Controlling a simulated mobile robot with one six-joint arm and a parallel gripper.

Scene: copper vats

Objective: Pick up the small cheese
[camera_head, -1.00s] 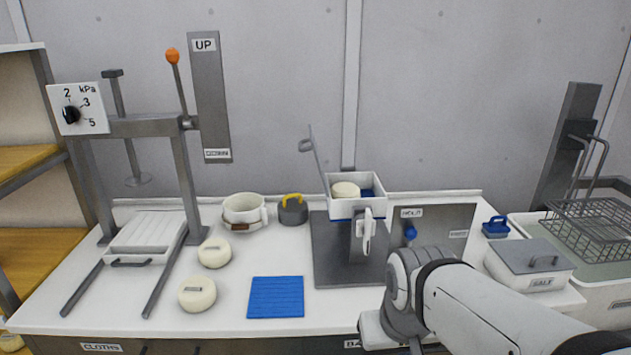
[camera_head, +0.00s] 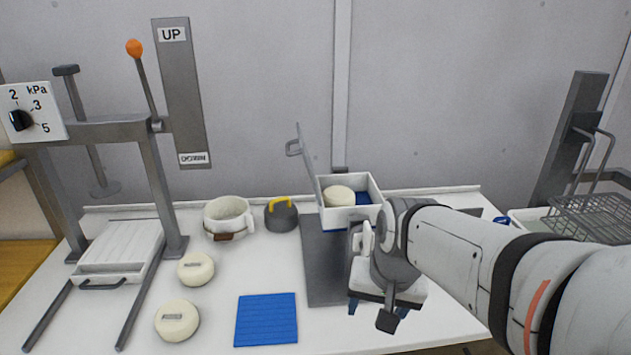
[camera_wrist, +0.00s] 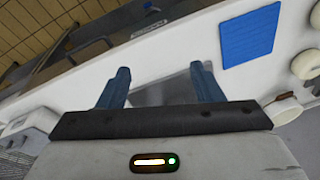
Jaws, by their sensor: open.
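Two pale round cheeses lie on the white worktop in the head view, left of the blue mat. The farther cheese (camera_head: 195,268) looks a little smaller than the nearer one (camera_head: 177,320); both carry a label. A third pale cheese (camera_head: 339,195) sits inside a white box with its lid raised. I cannot tell for sure which is the small one. My gripper (camera_head: 376,307) is open and empty, pointing down right of the blue mat, apart from all the cheeses. Its two blue fingers show spread in the wrist view (camera_wrist: 160,78), with a pale round thing at the right edge.
The press (camera_head: 110,130) stands at the left. A white mug (camera_head: 228,215) and a grey weight with yellow handle (camera_head: 281,217) stand behind the cheeses. The blue mat (camera_head: 267,320) lies flat. The white box (camera_head: 350,215) stands behind my gripper. A wire basket (camera_head: 590,215) is at right.

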